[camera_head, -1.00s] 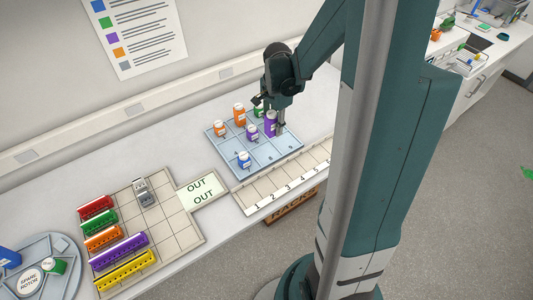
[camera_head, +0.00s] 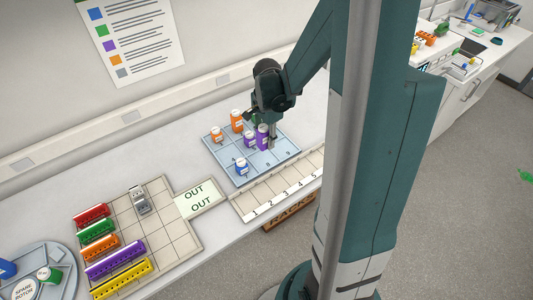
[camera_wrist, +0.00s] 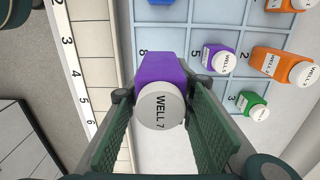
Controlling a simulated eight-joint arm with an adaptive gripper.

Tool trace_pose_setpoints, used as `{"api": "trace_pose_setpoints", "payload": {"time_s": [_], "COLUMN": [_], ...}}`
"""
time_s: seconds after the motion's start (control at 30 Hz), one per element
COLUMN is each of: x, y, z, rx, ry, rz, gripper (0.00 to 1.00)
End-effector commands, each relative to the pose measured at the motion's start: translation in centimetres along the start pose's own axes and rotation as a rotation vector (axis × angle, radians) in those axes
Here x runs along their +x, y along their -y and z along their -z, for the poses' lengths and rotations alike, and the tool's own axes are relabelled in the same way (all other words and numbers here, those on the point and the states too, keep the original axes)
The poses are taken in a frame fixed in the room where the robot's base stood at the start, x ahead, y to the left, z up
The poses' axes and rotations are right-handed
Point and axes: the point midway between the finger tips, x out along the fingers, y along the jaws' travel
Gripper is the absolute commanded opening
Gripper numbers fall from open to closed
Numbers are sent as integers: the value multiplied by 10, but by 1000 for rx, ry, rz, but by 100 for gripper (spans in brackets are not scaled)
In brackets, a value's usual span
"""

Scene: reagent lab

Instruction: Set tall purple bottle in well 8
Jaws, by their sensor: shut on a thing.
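The tall purple bottle (camera_head: 262,136) has a white cap; in the wrist view the cap (camera_wrist: 160,108) reads WELL 7. My gripper (camera_wrist: 162,92) is shut on this bottle, one green-padded finger on each side. The bottle is upright or nearly so, over the blue numbered tray (camera_head: 283,160). In the wrist view its lower end is beside the printed 8 of well 8 (camera_wrist: 143,52). I cannot tell whether its base touches the tray. In the head view, wells 8 and 9 at the tray's front edge look empty.
A short purple bottle (camera_wrist: 216,60) stands close by on the tray. Orange bottles (camera_head: 236,121), a green bottle (camera_wrist: 251,106) and a blue bottle (camera_head: 241,166) stand in other wells. A numbered rack strip (camera_head: 280,187) lies in front. Coloured racks (camera_head: 115,258) are at left.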

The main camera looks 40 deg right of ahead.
Motion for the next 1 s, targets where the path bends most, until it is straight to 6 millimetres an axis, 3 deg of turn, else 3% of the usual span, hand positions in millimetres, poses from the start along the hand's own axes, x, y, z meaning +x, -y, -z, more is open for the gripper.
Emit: {"api": "trace_pose_setpoints", "payload": {"time_s": [0.3, 1.0], "x": [31, 46], "y": [0, 0], "z": [0, 0], "rx": [0, 0], "ry": [0, 0], "rz": [0, 0], "gripper": [13, 13]}}
